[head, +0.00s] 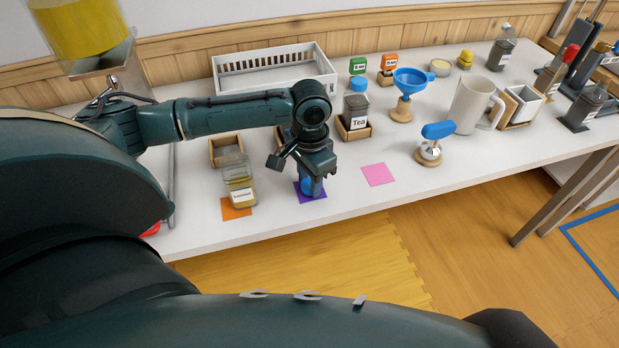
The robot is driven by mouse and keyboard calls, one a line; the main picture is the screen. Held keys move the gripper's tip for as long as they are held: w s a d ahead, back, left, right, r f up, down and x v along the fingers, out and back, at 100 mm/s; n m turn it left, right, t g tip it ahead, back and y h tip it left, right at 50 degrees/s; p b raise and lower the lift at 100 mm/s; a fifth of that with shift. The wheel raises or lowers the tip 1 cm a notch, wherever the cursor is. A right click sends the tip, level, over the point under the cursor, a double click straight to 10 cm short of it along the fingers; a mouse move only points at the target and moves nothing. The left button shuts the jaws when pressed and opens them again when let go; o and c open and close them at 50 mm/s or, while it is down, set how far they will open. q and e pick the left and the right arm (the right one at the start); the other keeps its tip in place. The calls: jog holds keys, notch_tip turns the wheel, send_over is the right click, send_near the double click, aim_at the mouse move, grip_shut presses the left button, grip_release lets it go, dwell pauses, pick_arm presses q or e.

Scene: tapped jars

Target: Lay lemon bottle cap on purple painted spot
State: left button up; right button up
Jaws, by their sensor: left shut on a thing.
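My left gripper (311,187) points down over the purple painted spot (318,196) and hides part of it. It is shut on a blue bottle cap (306,187), which is mostly hidden by the fingers. The cap is at or just above the spot; I cannot tell whether it touches. A clear lemon bottle (239,182) with yellowish contents and a white label stands on the orange painted spot (237,210), with no cap visible on it. My right gripper is not in view.
A pink spot (379,174) lies bare to the right. Behind are a Tea jar (357,113) with a blue cap, a blue funnel (414,80) on a stand, a white mug (470,105) and a white crate (325,68). A blue-handled tool (437,131) stands farther right.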

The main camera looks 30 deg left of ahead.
pick_arm(q)
jog(key=o, duration=1)
jog(key=shift+r, duration=0.1)
jog(key=shift+r+p, duration=0.7)
jog(key=shift+r, duration=5.85)
